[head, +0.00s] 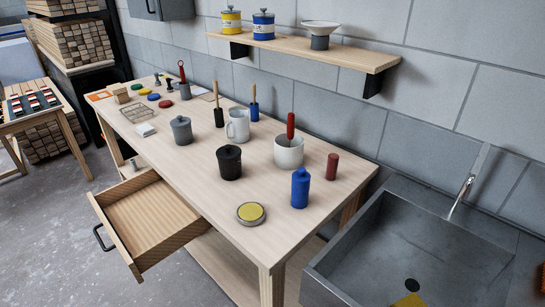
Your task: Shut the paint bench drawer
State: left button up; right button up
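The paint bench (330,199) is a long pale wooden table along the grey block wall. Its drawer (147,218) is pulled out from the front side and stands well open. The drawer is wooden and looks empty inside. A dark handle (103,238) sits on the drawer's front panel, at the left. Neither of my grippers shows in the head view, so their state is hidden.
Pots, a blue bottle (300,188), a white mug (237,125) and brushes stand on the bench top. A grey sink (410,250) is at the right. A shelf (310,48) with tins hangs above. Grey floor (60,215) lies clear left of the drawer.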

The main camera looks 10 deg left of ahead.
aim_at(145, 218)
jog(key=j+u, duration=0.25)
jog(key=u, duration=0.2)
jog(key=j+u, duration=0.25)
jog(key=u, duration=0.2)
jog(key=i+j+u, duration=0.1)
jog(key=u, duration=0.3)
jog(key=j, duration=0.1)
